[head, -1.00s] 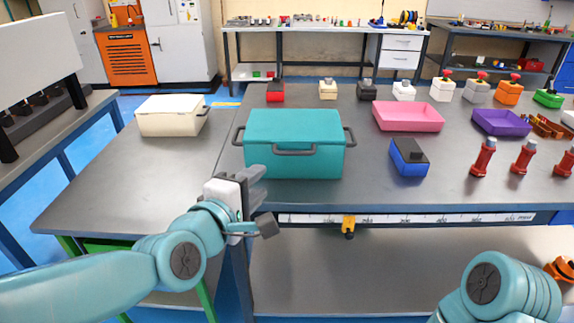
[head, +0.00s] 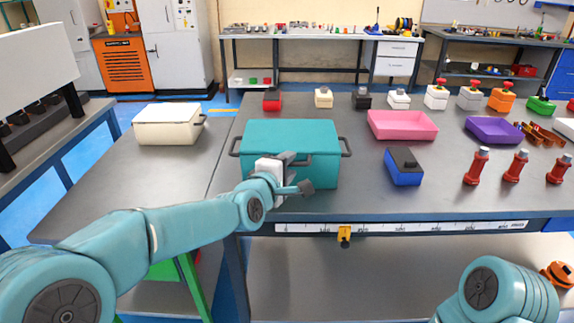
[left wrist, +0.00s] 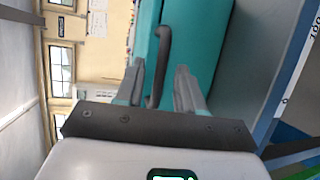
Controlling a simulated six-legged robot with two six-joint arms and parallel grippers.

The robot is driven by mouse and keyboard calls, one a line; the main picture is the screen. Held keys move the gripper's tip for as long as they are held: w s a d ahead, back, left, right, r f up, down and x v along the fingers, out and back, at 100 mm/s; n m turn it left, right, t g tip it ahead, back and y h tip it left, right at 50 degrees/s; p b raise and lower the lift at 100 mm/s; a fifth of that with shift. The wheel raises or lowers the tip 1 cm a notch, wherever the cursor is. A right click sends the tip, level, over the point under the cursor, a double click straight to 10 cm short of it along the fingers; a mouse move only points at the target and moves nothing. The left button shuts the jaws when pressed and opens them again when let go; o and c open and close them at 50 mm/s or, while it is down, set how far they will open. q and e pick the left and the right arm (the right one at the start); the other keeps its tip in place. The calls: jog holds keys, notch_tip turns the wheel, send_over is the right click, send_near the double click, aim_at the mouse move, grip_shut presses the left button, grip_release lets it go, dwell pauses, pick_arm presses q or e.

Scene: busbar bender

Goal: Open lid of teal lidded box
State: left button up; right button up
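The teal lidded box (head: 310,136) stands on the grey workbench with its lid down. In the head view, my left gripper (head: 298,172) is in front of the box and covers its front handle. In the left wrist view, the two fingers of the gripper (left wrist: 160,88) are apart, with the dark front handle (left wrist: 162,55) of the teal box (left wrist: 205,40) between them. The handle lies close to one finger; I cannot tell whether they touch. My right gripper is out of view; only part of my right arm shows at the lower right.
A cream lidded box (head: 169,126) stands to the left. A blue box with a black top (head: 403,170), a pink tray (head: 402,126) and a purple tray (head: 494,131) are to the right. Red cylinders (head: 477,166) stand further right. A ruler strip (head: 400,227) runs along the bench's front edge.

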pick_arm(q)
grip_shut()
dwell(1.4)
